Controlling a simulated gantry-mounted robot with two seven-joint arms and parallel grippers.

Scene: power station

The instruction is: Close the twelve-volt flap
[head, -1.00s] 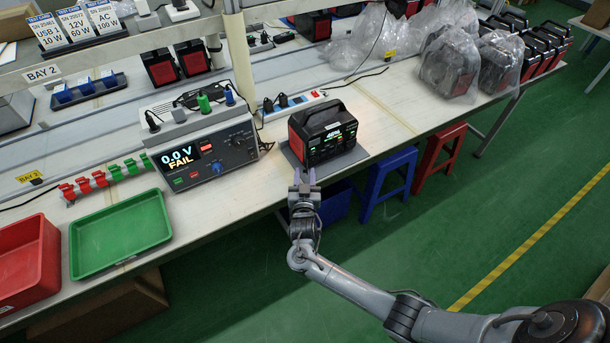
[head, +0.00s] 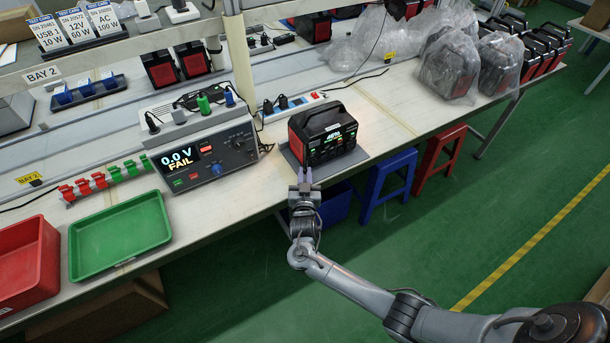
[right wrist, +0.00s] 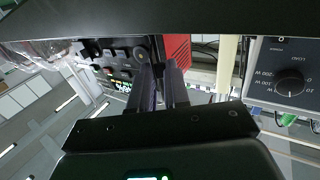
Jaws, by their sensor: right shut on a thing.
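The power station (head: 325,135), black with a red side and a lit display, stands on a grey mat (head: 352,160) at the bench's front edge. My right gripper (head: 305,176) is right in front of its panel, with its fingers close together. In the right wrist view the two fingers (right wrist: 163,80) reach to the panel (right wrist: 112,68), beside a small round socket or cap (right wrist: 141,52). The gripper is shut on a small part there, taken to be the twelve-volt flap; the fingertips hide most of it. My left gripper is not in view.
A tester (head: 205,150) reading 0.0 V FAIL stands left of the station. A power strip (head: 292,104) lies behind. A green tray (head: 120,236) and a red bin (head: 28,262) are at the left. Bagged units (head: 450,65) stand at the right. Stools (head: 385,185) stand below.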

